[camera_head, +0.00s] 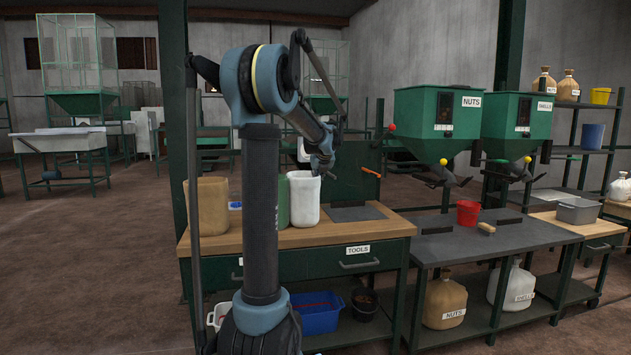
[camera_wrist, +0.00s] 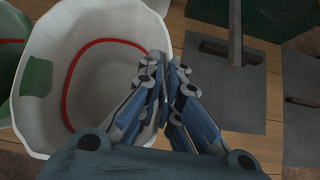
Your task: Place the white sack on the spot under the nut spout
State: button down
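The white sack (camera_head: 305,200) stands open and upright on the wooden workbench at the left. In the wrist view its open mouth (camera_wrist: 110,75) fills the left side, with a red line inside and a green patch. My gripper (camera_head: 320,168) is at the sack's right rim. In the wrist view its fingers (camera_wrist: 167,75) are close together, one on each side of the rim, pinching it. The green hopper marked NUTS (camera_head: 437,110) hangs to the right, its spout with a yellow ball (camera_head: 443,162) above the grey bench (camera_head: 450,250).
A green sack (camera_head: 283,203) and a brown sack (camera_head: 207,208) stand left of the white one. A red bucket (camera_head: 468,212) and a brush (camera_head: 486,228) sit on the grey bench. The SHELLS hopper (camera_head: 517,115) is beside the NUTS one. A grey plate (camera_head: 355,213) lies on the workbench.

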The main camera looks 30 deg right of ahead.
jog(key=shift+f, duration=0.2)
jog(key=c, duration=1.8)
grip_release()
jog(key=v, duration=1.2)
jog(key=shift+a, duration=0.15)
